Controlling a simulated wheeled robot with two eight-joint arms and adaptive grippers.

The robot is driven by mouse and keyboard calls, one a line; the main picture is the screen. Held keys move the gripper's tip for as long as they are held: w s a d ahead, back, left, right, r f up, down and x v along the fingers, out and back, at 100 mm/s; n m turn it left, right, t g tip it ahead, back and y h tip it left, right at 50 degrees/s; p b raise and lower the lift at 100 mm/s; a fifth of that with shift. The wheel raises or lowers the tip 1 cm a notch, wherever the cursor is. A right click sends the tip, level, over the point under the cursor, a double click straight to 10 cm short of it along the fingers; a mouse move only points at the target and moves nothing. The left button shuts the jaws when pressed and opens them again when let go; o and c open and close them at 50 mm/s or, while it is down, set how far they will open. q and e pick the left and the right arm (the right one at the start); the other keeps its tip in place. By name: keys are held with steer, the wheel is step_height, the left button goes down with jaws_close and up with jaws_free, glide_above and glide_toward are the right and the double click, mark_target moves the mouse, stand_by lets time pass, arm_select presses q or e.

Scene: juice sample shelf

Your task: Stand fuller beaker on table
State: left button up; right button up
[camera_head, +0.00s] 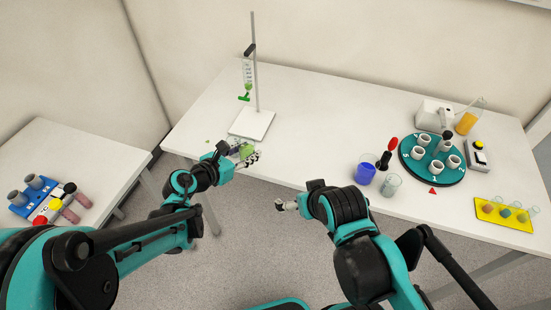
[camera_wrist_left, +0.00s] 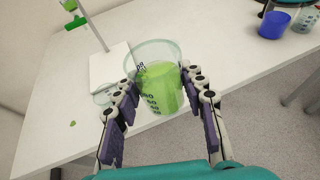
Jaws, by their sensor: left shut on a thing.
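A clear beaker with green liquid and dark scale marks (camera_wrist_left: 160,88) is between the fingers of my left gripper (camera_wrist_left: 160,100), which is shut on it. In the head view this beaker (camera_head: 246,151) is small and partly hidden by the left gripper (camera_head: 249,160), near the front edge of the white table (camera_head: 300,130). I cannot tell whether its base touches the table. A second clear glass (camera_wrist_left: 104,96) shows just left of it in the left wrist view, partly behind a finger. My right gripper (camera_head: 280,205) hangs in front of the table, apart from everything.
A stand (camera_head: 252,122) with a green-tapped burette is behind the held beaker. A blue beaker (camera_head: 365,174) and a clear beaker (camera_head: 391,185) stand right of centre. A teal round tray (camera_head: 404,154) with white cups is farther right. The table's middle is clear.

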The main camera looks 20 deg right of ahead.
arm_select(q)
steer(key=s+d+m+g+h, duration=0.2)
steer(key=s+d+m+g, duration=0.15)
steer(key=d, duration=0.95)
steer(key=b, duration=0.3)
glide_above(275, 160)
step_height(275, 160, down, 7)
steer(key=shift+f, duration=0.1)
step_height(275, 160, down, 3)
steer(key=shift+f+b, duration=0.15)
steer(key=shift+b, duration=0.45)
steer(key=shift+f, duration=0.35)
